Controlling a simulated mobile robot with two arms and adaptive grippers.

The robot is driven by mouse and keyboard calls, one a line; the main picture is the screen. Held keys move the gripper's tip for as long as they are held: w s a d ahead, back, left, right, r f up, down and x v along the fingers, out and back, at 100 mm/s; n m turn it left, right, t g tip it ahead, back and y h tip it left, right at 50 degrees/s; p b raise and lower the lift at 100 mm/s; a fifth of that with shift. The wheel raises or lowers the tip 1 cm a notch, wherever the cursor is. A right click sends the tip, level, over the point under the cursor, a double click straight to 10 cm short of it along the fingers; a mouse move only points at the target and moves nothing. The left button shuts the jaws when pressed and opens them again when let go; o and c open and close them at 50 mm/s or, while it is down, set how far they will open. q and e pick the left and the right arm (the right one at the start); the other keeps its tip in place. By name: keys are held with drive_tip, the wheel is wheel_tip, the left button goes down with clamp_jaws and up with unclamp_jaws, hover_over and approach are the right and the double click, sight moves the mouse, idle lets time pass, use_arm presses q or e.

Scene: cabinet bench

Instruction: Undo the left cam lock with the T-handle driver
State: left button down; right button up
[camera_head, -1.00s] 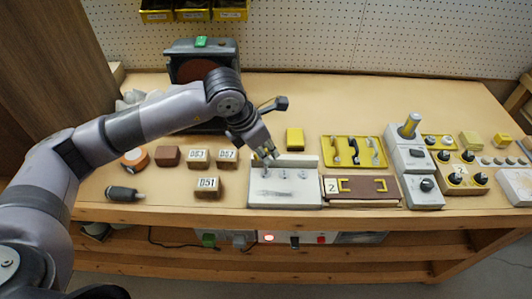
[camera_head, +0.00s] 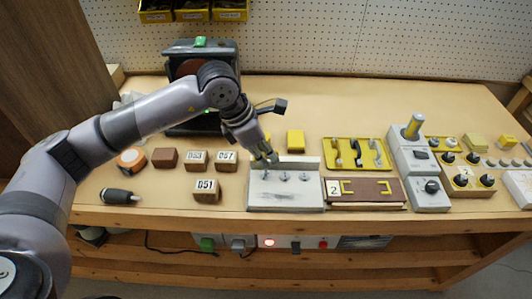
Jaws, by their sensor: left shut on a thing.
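A pale grey panel (camera_head: 262,202) lies on the bench with three small round cam locks in a row. My left gripper (camera_head: 266,160) is over the panel's left end, fingers pointing down, right above the left cam lock (camera_head: 267,178). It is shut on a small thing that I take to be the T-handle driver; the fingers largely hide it. I cannot tell whether its tip touches the lock. The middle cam lock (camera_head: 285,177) and the right cam lock (camera_head: 304,177) are uncovered. My right gripper is not in view.
Wooden blocks (camera_head: 207,190) with labels and a dark-handled tool (camera_head: 121,196) lie to the left. A yellow tray (camera_head: 354,153), a brown box (camera_head: 363,191) and grey control boxes (camera_head: 430,193) stand to the right. The bench behind the tray is clear.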

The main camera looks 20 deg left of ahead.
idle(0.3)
use_arm(q)
drive_tip(key=shift+b, duration=0.45)
idle(1.2)
drive_tip(key=shift+f+b, duration=0.25)
drive_tip(key=shift+b, duration=0.05)
idle(0.4)
drive_tip(key=n+t+y+b, duration=0.1)
drive_tip(key=n, duration=0.2)
drive_tip(key=shift+f+n+b, duration=0.15)
drive_tip(key=shift+n+b, duration=0.15)
drive_tip(key=shift+n, duration=0.6)
drive_tip(key=shift+b, duration=0.4)
